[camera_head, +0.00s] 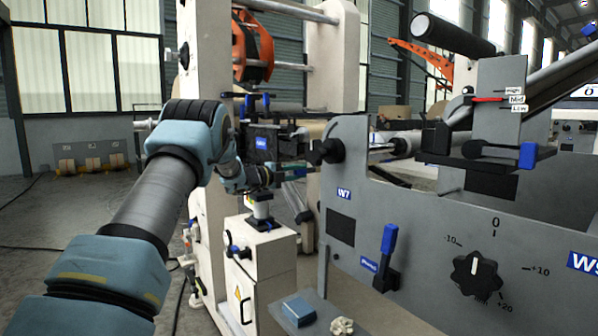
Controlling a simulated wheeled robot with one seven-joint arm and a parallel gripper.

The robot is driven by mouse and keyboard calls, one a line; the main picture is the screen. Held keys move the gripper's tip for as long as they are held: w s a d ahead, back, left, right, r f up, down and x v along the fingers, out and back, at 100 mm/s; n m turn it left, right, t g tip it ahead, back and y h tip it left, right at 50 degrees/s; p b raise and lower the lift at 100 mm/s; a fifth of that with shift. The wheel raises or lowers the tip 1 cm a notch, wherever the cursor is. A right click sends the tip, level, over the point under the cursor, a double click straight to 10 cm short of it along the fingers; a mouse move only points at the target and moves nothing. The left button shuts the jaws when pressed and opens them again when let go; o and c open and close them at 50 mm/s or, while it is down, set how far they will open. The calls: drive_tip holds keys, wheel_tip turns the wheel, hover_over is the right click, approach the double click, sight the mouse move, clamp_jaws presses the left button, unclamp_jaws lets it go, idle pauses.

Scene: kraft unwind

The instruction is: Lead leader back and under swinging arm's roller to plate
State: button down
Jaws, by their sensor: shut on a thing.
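My gripper (288,173) is small in the picture, at the end of my blue-grey arm, just left of the grey W7 side panel (345,215). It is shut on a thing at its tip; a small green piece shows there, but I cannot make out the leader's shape. A pale roller (396,144) shows behind the panel's upper edge. I cannot tell whether it is the swinging arm's roller. The plate cannot be told apart with certainty. My wrist and the machine parts hide much of the web path.
A white cabinet (262,262) with a warning sign stands below my gripper. The panel carries a black dial (476,273) and a blue-handled lever (388,246). A black roller (455,36) juts out at upper right. Open floor lies at left.

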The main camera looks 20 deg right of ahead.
drive_tip(key=shift+f, duration=0.75)
drive_tip(key=shift+f+b, duration=0.1)
drive_tip(key=shift+b, duration=0.2)
wheel_tip(320, 180, down, 14)
drive_tip(key=b, duration=1)
drive_tip(key=shift+f, duration=0.15)
drive_tip(key=shift+s+d+f+b, duration=0.25)
drive_tip(key=shift+s+f+b, duration=0.65)
drive_tip(key=shift+b, duration=0.1)
